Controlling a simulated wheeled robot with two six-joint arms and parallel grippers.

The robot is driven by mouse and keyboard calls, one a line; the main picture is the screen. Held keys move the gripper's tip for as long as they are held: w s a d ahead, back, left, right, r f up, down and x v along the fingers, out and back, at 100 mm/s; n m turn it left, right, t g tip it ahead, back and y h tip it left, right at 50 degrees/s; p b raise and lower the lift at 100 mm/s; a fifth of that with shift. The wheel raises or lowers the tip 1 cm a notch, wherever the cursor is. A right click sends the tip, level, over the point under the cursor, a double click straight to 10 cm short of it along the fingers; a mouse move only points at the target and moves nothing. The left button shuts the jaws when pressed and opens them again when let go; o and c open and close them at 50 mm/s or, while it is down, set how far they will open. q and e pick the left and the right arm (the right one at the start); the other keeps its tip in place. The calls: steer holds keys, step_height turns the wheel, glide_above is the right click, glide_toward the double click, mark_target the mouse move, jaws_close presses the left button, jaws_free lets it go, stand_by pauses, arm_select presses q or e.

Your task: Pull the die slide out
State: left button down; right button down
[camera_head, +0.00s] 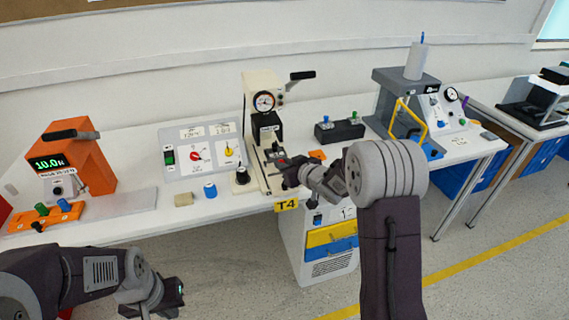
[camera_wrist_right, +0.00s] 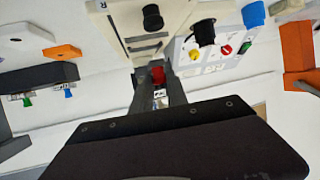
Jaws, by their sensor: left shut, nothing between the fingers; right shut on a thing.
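The cream press (camera_head: 262,95) with a dial and a black-handled lever stands in the middle of the bench. Its base with the die slide rails (camera_wrist_right: 140,42) shows at the top of the right wrist view. My right gripper (camera_head: 284,167) is at the front of the press base. It is shut on a small red part (camera_wrist_right: 157,75), which looks like the die slide's handle. The fingers hide most of it, and I cannot tell how far the slide sits in the base. My left gripper (camera_head: 172,300) is shut and empty, low in front of the bench.
A control panel (camera_head: 202,150) with red and yellow knobs stands left of the press, with a black knob (camera_head: 242,175) and a blue cap (camera_head: 210,190) near it. An orange device (camera_head: 75,160) is further left. A black block (camera_head: 339,131) and a grey machine (camera_head: 400,95) stand right.

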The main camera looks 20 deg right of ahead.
steer(key=c, duration=1.3)
jaws_free()
steer(key=shift+f, duration=0.15)
steer(key=p+v, duration=0.1)
steer(key=v, duration=0.8)
steer(key=shift+a, duration=0.1)
